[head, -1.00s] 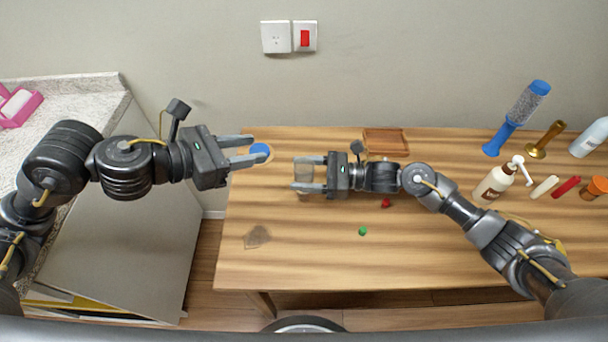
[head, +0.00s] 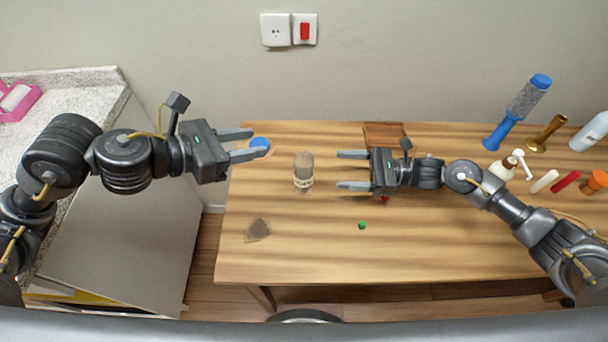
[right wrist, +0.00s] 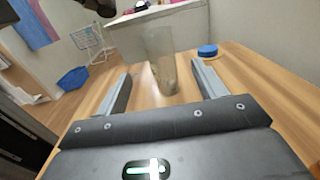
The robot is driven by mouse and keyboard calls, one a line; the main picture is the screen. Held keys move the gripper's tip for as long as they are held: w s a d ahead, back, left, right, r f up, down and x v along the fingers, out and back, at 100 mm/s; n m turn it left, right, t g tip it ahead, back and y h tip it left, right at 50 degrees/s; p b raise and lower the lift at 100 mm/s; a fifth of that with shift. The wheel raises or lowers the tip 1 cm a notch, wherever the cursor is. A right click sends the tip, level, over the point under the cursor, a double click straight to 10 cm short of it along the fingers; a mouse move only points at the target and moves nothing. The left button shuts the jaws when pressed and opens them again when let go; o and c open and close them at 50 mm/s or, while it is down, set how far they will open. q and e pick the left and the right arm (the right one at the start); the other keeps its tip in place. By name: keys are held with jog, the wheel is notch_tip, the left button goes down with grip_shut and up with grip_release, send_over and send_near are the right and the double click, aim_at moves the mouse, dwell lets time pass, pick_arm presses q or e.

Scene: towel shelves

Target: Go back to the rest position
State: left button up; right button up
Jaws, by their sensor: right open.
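My left gripper (head: 244,144) is open at the left of the head view. A blue round object (head: 260,144) shows at its fingertips, with nothing visibly gripped. My right gripper (head: 342,171) is open and empty above the table (head: 310,255), with its fingers pointing left. A clear glass (head: 303,168) stands upright on the table, apart from the right fingertips and to their left. In the right wrist view the glass (right wrist: 160,62) stands beyond the open fingers, and the blue object (right wrist: 207,51) is to its right.
A brown tray (head: 384,133) is partly behind my right gripper. A small green item (head: 362,225) and a dark triangular piece (head: 257,231) lie in front. A white pump bottle (head: 500,170), a blue brush (head: 518,113) and several other items crowd the right side. The front middle is mostly clear.

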jog(key=shift+d, duration=0.75)
